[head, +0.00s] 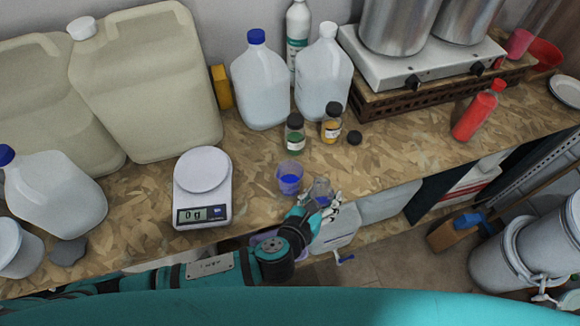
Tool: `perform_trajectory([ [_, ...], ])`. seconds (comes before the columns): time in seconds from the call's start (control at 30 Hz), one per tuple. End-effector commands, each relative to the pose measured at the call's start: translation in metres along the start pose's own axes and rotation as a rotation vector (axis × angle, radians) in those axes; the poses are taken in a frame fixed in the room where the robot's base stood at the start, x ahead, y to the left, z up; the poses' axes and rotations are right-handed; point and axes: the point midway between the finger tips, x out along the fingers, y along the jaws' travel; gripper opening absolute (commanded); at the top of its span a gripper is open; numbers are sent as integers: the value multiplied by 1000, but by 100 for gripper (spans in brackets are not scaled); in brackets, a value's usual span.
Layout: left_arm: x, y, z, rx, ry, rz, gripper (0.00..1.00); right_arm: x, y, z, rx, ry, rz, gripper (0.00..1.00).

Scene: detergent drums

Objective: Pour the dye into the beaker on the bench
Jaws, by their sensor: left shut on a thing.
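The beaker (289,180) stands upright on the bench (400,190) near its front edge, with blue liquid inside. My left gripper (325,203) is at the front edge, just right of the beaker. It is shut on a small clear dye bottle (321,189), whose open top shows no cap. The bottle is partly hidden by the fingers, and I cannot tell how much dye is in it. A loose black cap (354,138) lies on the bench behind. My right gripper is not in view.
A green bottle (294,139) and a yellow bottle (331,128), both black-capped, stand behind the beaker. A scale (203,178) reading 0 g is to the left. Large jugs (262,85) and a hotplate (425,70) fill the back. Bench right of the beaker is mostly clear.

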Motion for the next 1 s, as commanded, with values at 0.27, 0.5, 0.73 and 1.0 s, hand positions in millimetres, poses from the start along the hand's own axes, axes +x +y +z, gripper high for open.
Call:
perform_trajectory([
  [0.27, 1, -4, -5, 123, -33, 49, 14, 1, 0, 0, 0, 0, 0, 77],
  [0.5, 1, -4, -5, 130, -36, 52, 14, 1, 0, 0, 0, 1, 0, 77],
  [0.73, 1, -3, -5, 129, -35, 52, 14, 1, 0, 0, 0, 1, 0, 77],
  [1.0, 1, -3, -5, 129, -35, 51, 14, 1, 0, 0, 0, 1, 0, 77],
])
